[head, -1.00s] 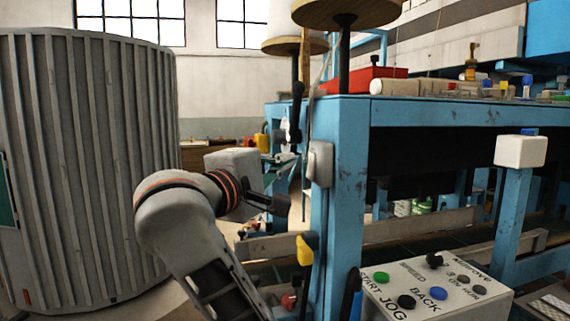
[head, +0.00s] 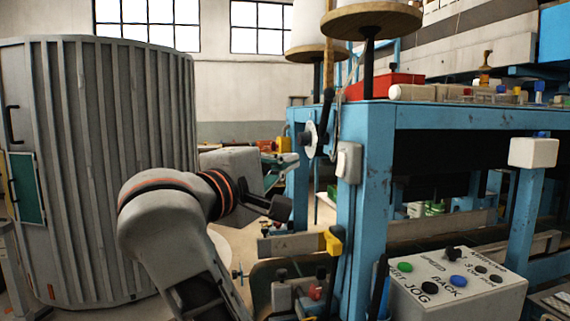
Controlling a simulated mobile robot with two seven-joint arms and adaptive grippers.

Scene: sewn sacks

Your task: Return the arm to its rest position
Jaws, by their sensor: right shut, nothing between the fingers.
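My right arm (head: 165,215) rises from the bottom of the head view and bends to the right at a grey joint with orange rings. My left gripper is out of view.
A control box (head: 455,285) with coloured buttons is at the lower right, with a yellow part (head: 333,242) on the frame's post. A large ribbed grey cylinder (head: 110,180) stands at the left.

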